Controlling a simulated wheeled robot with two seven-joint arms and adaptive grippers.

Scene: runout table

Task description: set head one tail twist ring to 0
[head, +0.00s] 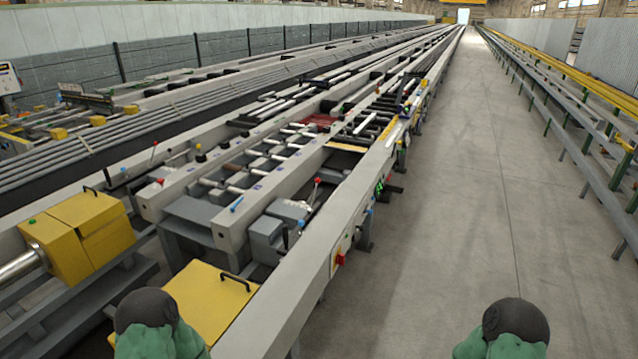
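I cannot pick out a twist ring marked with a 0 in the head view; any such ring is too small or hidden. The nearest machine parts are a yellow block with a black handle (90,222) on a steel shaft (22,268), and a yellow cover with a handle (205,300) at the near end of the runout table (300,300). A lever with a red knob (317,181) stands by a grey box (268,238). Neither gripper shows; only rounded green and dark parts of my arms are at the bottom edge.
A yellow control box (342,247) with a red part sits on the table's near right side. The concrete aisle (470,190) to the right is clear. A long rack (560,110) lines its far side.

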